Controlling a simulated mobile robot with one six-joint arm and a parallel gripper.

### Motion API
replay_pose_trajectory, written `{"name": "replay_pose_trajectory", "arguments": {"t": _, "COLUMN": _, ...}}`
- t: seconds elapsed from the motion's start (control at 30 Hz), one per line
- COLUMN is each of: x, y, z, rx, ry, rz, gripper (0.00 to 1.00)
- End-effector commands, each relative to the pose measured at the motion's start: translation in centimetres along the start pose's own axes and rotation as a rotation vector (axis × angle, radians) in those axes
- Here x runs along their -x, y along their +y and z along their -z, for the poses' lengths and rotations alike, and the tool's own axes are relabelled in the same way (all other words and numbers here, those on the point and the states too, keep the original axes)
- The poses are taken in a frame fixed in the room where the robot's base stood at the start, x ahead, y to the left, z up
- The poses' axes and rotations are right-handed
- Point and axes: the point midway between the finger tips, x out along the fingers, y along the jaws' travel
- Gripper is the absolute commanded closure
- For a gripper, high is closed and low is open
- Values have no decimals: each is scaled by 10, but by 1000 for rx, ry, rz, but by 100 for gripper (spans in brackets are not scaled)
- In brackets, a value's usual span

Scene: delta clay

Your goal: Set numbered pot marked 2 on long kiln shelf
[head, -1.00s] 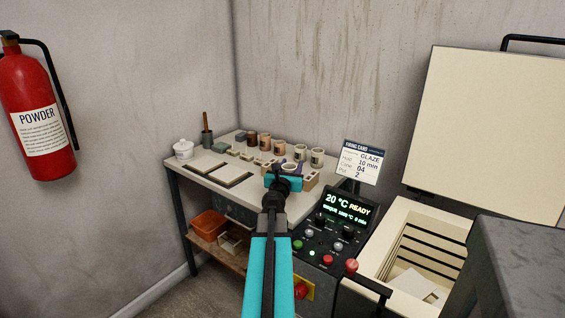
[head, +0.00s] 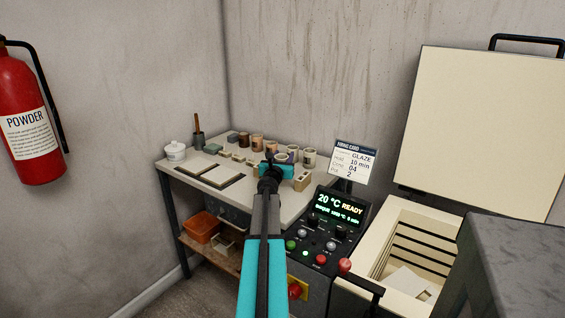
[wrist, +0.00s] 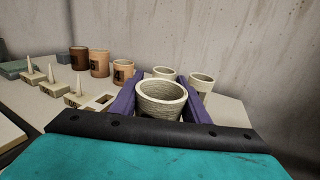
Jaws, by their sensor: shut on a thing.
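My gripper (head: 280,158) is shut on a cream ribbed pot (wrist: 160,100), which stands upright between its purple fingers in the wrist view. No number shows on the held pot from this angle. In the head view my gripper is over the right part of the worktable (head: 240,207), and my arm mostly hides the pot. Two other cream pots (wrist: 164,73) (head: 309,157) stand behind it. A pale slab (head: 408,281) lies inside the open kiln (head: 400,240); I cannot tell whether it is the long kiln shelf.
Terracotta and brown pots (wrist: 99,63) stand in a row at the table's back. Small cones (wrist: 52,75) stand at left. A control panel (head: 333,213) and firing card (head: 353,161) are between table and kiln. A grey block (head: 515,260) fills the right foreground.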

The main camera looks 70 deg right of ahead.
Motion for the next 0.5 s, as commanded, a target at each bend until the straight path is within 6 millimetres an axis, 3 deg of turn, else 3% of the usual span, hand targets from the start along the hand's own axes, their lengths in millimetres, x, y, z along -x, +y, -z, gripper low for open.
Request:
{"name": "replay_pose_trajectory", "arguments": {"t": 0.2, "x": -24, "y": 5, "z": 2, "rx": 0, "ry": 0, "rz": 0, "gripper": 82}}
{"name": "replay_pose_trajectory", "arguments": {"t": 0.5, "x": -31, "y": 7, "z": 3, "rx": 0, "ry": 0, "rz": 0, "gripper": 82}}
